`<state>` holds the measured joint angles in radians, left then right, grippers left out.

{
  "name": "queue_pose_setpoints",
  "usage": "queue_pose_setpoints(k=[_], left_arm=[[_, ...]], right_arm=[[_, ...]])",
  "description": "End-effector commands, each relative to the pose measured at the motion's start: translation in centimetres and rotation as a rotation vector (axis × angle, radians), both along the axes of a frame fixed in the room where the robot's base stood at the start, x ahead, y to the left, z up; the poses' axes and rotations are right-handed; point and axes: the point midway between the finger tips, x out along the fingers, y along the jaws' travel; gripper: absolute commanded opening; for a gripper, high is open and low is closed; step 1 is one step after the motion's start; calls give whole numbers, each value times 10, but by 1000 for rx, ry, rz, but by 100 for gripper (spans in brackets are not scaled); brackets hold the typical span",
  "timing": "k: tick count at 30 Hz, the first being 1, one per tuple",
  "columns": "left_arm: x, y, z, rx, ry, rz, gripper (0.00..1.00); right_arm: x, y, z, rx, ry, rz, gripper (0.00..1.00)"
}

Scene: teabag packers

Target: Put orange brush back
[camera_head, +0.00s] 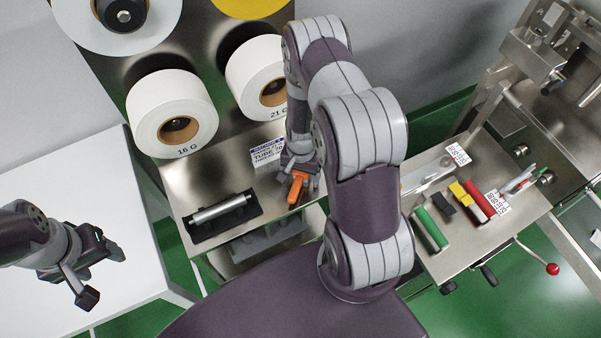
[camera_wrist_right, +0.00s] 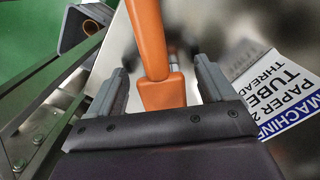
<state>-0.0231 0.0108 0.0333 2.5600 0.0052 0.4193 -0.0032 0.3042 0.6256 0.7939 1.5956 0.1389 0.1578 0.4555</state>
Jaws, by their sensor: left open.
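The orange brush (camera_head: 296,188) is at the right edge of the steel table, below my right gripper (camera_head: 299,172) in the head view. In the right wrist view the orange brush (camera_wrist_right: 161,92) runs between the two fingers of my right gripper (camera_wrist_right: 160,68). Gaps show on both sides of it, so the gripper looks open around it, not closed on it. The brush's far end is out of the wrist view. My left gripper (camera_head: 102,274) is open and empty over the white table at the left.
A white label card (camera_head: 265,155) stands close beside the right gripper. A black tray (camera_head: 222,218) with a metal roller lies on the steel table. Large paper rolls (camera_head: 172,112) hang behind. Another steel table (camera_head: 458,248) at right holds coloured blocks. The white table (camera_head: 100,180) is mostly clear.

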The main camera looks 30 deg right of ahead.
Motion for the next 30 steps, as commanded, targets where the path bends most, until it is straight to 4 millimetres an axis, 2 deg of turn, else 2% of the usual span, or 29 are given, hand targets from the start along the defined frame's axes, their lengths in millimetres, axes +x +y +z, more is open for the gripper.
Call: queue_pose_setpoints(k=[4, 8, 18, 23, 26, 27, 30], left_arm=[[0, 0, 2, 0, 0, 0, 60], [0, 0, 0, 0, 0, 0, 60], [0, 0, -15, 0, 0, 0, 60], [0, 0, -17, 0, 0, 0, 60], [0, 0, -16, 0, 0, 0, 60], [0, 0, -16, 0, 0, 0, 60], [0, 0, -16, 0, 0, 0, 60]], right_arm=[[0, 0, 2, 0, 0, 0, 83], [1, -1, 14, 0, -3, 1, 83], [3, -3, 97, -2, -5, 1, 83], [3, -3, 121, -1, -5, 8, 83], [-1, 19, 153, -11, -33, 174, 83], [-7, 34, 171, -20, -53, 296, 83], [-32, 70, 208, -43, -104, 607, 83]])
